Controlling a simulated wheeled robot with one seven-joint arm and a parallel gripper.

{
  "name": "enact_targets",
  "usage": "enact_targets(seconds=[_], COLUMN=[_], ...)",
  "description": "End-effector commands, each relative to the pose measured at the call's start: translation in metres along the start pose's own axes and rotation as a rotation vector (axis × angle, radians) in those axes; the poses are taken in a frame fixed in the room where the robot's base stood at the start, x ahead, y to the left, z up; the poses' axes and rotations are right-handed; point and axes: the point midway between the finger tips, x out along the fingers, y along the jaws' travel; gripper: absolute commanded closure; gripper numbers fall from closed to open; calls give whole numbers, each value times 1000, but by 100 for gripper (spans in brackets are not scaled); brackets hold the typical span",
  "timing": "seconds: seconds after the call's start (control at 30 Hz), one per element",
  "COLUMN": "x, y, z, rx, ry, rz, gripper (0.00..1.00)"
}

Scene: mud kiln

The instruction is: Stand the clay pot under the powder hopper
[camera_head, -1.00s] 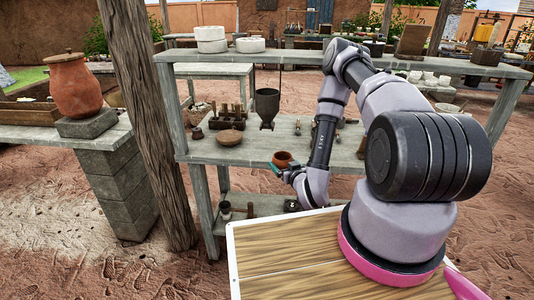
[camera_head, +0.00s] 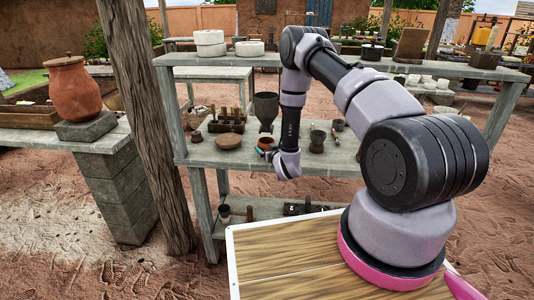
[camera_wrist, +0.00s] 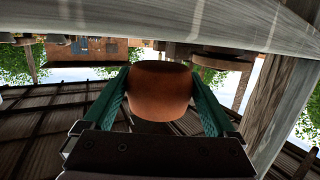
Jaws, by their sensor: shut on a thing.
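The clay pot (camera_head: 266,142) is small and orange-brown. My gripper (camera_wrist: 160,82) is shut on it, with a green finger on each side in the wrist view, where the pot (camera_wrist: 160,95) fills the middle. The powder hopper (camera_head: 267,106) is a dark grey funnel above the workbench (camera_head: 215,155). In the head view the pot shows just below the hopper's spout; I cannot tell whether it is directly under it or nearer to me, or whether it touches the bench. My wrist hides part of the gripper there.
A brown bowl (camera_head: 228,140) and a tool rack (camera_head: 227,120) stand left of the hopper. A dark cup (camera_head: 317,140) stands on the right. The upper shelf (camera_head: 220,58) runs above the bench. A wooden post (camera_head: 150,120) stands at the left.

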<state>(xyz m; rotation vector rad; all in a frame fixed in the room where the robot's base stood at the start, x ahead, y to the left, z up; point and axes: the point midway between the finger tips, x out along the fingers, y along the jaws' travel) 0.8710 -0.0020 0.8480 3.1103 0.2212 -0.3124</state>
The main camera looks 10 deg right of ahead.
Motion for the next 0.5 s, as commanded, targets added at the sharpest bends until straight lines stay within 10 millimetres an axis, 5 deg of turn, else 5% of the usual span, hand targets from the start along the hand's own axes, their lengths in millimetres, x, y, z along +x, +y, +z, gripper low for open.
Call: enact_targets(seconds=[0.13, 0.47, 0.5], x=[4, 4, 4], y=[0, 1, 1], z=[22, 24, 25], rx=[-2, -1, -1], ry=[-1, 0, 0], rz=[1, 1, 1], gripper=[84, 84, 5])
